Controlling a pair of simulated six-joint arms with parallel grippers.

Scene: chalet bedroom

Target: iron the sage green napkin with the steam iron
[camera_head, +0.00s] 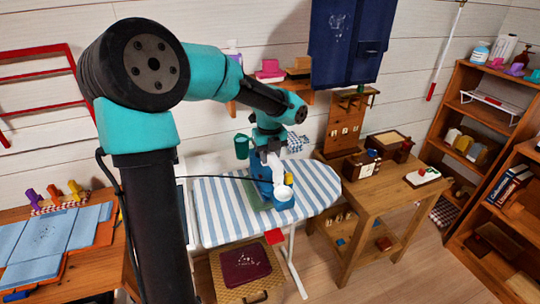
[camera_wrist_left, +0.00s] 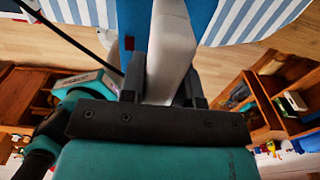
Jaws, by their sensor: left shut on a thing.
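The steam iron (camera_head: 284,198), blue with a white handle, is at the striped ironing board's middle in the head view. My left gripper (camera_head: 269,153) reaches down from above and is shut on the iron's white handle, which also shows between the fingers in the left wrist view (camera_wrist_left: 170,50). The sage green napkin (camera_head: 252,194) shows as a narrow green patch on the board beside the iron; the iron and arm hide the rest. I cannot tell whether the iron's soleplate touches the napkin. My right gripper is not in view.
A wicker basket (camera_head: 215,270) with a dark red cloth is below. A dark cable runs to the iron.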

